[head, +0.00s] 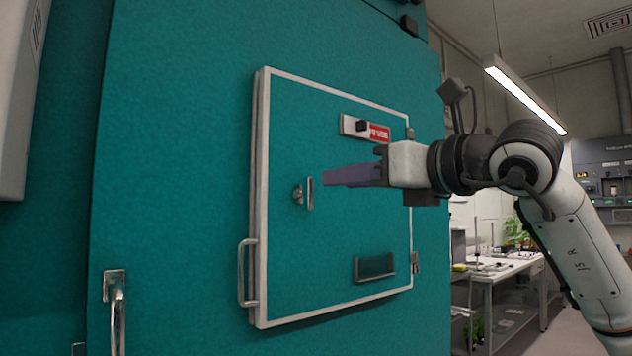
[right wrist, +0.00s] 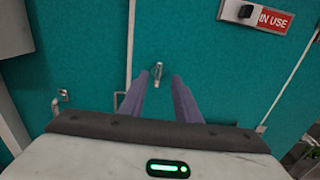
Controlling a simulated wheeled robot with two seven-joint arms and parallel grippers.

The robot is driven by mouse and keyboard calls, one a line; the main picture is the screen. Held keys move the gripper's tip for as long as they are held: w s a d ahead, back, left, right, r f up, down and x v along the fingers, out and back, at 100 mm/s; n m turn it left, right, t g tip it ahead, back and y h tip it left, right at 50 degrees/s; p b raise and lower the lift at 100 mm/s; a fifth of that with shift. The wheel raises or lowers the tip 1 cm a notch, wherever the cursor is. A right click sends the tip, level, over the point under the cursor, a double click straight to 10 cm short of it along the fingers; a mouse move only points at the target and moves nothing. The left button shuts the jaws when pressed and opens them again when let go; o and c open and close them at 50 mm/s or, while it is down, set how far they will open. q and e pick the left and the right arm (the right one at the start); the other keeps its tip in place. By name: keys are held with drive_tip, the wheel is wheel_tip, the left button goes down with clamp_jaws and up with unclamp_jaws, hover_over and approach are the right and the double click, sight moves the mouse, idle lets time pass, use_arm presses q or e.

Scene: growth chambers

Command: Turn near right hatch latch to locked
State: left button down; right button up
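The hatch (head: 345,255) is a teal panel with a pale frame, set in a large teal chamber wall and apparently shut. Its latch (head: 303,193) is a small metal knob with an upright bar, left of the panel's middle. The latch also shows in the right wrist view (right wrist: 157,73), ahead of my fingertips. My right gripper (head: 326,177) points at the latch from the right, its purple fingers level. In the right wrist view its fingers (right wrist: 160,76) are apart with nothing gripped, the latch in line with the gap. Contact cannot be told. My left gripper is out of view.
A pull handle (head: 245,272) sticks out at the hatch's left edge. A red "IN USE" sign with a black slider (head: 366,128) is above, and a dark holder (head: 374,267) below. A metal door handle (head: 116,310) is at lower left. A bench (head: 500,268) stands at right.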

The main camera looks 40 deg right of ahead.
sight(312, 182)
drive_tip(key=w, duration=0.2)
drive_tip(key=w+p, duration=0.1)
drive_tip(key=w, duration=0.5)
drive_tip(key=shift+a, duration=0.4)
drive_tip(key=shift+c, duration=0.2)
clamp_jaws()
